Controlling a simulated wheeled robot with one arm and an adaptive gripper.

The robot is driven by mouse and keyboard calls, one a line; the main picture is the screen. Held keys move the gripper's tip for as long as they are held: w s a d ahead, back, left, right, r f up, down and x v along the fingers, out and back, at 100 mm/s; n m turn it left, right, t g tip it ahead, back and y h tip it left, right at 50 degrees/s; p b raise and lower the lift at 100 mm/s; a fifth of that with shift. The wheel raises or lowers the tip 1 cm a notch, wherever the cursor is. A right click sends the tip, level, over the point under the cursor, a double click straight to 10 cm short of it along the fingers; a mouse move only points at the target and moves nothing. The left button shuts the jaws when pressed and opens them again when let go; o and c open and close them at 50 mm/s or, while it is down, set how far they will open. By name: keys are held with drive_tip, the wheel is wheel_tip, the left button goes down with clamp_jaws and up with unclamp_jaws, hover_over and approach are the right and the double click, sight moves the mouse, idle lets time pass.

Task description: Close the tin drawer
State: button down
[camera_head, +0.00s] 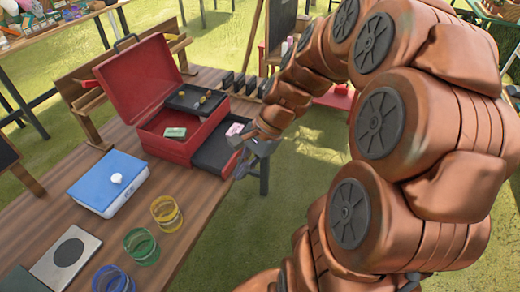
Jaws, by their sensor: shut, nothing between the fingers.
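The red tin (178,146) stands open on the wooden table, its lid tipped up at the back. Its dark drawer (212,158) sticks out on the right side, toward my arm. My gripper (240,170) is shut and empty at the outer end of the drawer. Whether its fingers touch the drawer front cannot be told, because the gripper covers part of that end.
A blue box with a white knob (98,184) and yellow, green and blue glasses (166,213) stand nearer on the table (35,225). Grass lies right of the table edge.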

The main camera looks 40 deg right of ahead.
drive_tip(key=w+d+f+m+t+b, duration=0.1)
drive_tip(key=w+d+f+m+t, duration=0.15)
drive_tip(key=d+m, duration=0.65)
drive_tip(key=w+d+f+m+t+b, duration=0.1)
drive_tip(key=w+d+f+m+t, duration=0.3)
drive_tip(key=d, duration=0.8)
drive_tip(key=a+r+p+x, duration=0.1)
drive_tip(key=p+x, duration=0.1)
drive_tip(key=x, duration=0.8)
drive_tip(key=shift+w+a+m+g+p, duration=0.35)
drive_tip(key=shift+a+m, duration=0.05)
drive_tip(key=shift+a, duration=0.1)
drive_tip(key=shift+w+r, duration=0.1)
